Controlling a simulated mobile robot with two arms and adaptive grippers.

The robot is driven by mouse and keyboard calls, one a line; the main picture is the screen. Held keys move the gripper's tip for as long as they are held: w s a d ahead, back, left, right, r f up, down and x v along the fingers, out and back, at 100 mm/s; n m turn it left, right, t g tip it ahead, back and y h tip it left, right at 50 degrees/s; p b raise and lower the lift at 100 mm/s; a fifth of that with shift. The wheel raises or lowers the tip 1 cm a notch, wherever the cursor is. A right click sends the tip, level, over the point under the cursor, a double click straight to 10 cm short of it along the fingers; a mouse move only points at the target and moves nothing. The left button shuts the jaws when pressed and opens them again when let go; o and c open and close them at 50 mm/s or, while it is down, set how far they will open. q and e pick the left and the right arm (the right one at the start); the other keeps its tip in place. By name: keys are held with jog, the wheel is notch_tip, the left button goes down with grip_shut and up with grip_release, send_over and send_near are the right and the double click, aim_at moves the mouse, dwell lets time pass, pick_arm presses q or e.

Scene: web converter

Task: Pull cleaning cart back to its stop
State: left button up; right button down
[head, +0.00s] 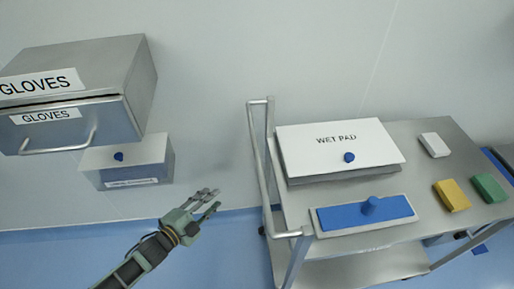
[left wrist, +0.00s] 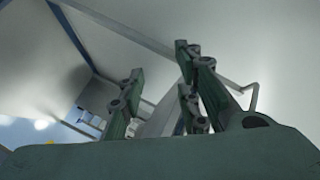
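The cleaning cart (head: 440,130) is a grey metal trolley on the right of the head view, with a lower shelf (head: 350,270). Its tubular push handle (head: 260,165) is on its left end. My left gripper (head: 217,198) is left of this handle, apart from it, with its fingers pointing toward it. The fingers are apart with nothing between them; the gap also shows in the left wrist view (left wrist: 160,65). A pale bar (left wrist: 150,42) crosses behind the fingers there. My right gripper is not in view. I cannot make out a stop for the cart.
On the cart are a WET PAD box (head: 340,140), a tray with a blue pad (head: 365,213), and white (head: 434,145), yellow (head: 451,195) and green (head: 488,188) blocks. A GLOVES drawer cabinet (head: 75,95) and a small box (head: 128,165) are at left. Blue floor (head: 50,255) is clear left of the cart.

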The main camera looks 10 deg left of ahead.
pick_arm(q)
jog(key=d+r+m+h+p, duration=0.1)
jog(key=d+r+m+h, duration=0.2)
jog(key=r, duration=0.4)
jog(key=d+r+m+h, duration=0.2)
jog(key=d+r+m, duration=0.1)
jog(key=r, duration=0.5)
jog(key=m+g+h, duration=0.1)
jog(key=m+h, duration=0.3)
send_near(257, 152)
jog(key=x, duration=0.2)
jog(key=p+x, duration=0.1)
jog(key=x, duration=0.1)
jog(key=p+x, duration=0.1)
jog(key=x, duration=0.4)
jog(key=shift+w+d+f+p, duration=0.2)
jog(key=shift+d+f+p, duration=0.1)
jog(key=shift+d+p, duration=0.1)
jog(key=shift+c, duration=0.3)
grip_shut()
